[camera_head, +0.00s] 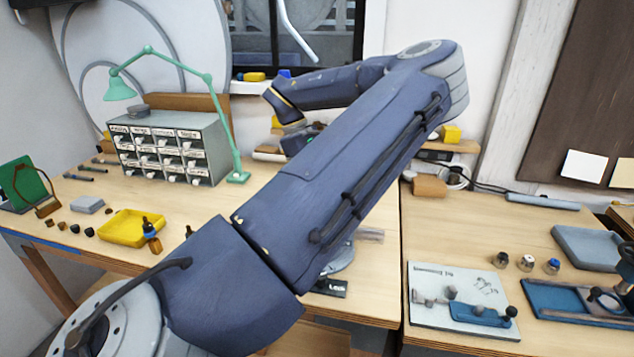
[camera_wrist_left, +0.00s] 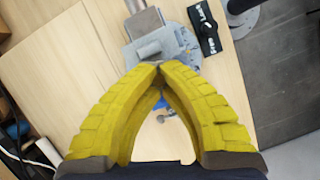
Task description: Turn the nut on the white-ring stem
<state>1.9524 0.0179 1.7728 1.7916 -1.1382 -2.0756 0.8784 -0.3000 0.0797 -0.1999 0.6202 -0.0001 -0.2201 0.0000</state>
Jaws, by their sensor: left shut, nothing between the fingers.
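My left arm crosses the middle of the head view and hides its own gripper there. In the left wrist view the yellow fingers of my left gripper (camera_wrist_left: 160,68) meet at their tips, with nothing between them. A grey clamp-like fixture (camera_wrist_left: 150,45) lies just beyond the fingertips; I cannot tell whether they touch it. A small part of a fixture (camera_head: 342,260) shows beside my arm in the head view. I cannot make out the white-ring stem or its nut at the fixture. My right gripper is not clearly seen.
Three small capped pieces, dark (camera_head: 501,259), white-topped (camera_head: 527,262) and blue-topped (camera_head: 553,266), stand at the right behind a pale board (camera_head: 430,325). A yellow tray (camera_head: 128,226), drawer cabinet (camera_head: 170,150) and green lamp (camera_head: 238,177) are at the left. A black label (camera_wrist_left: 205,27) lies by the fixture.

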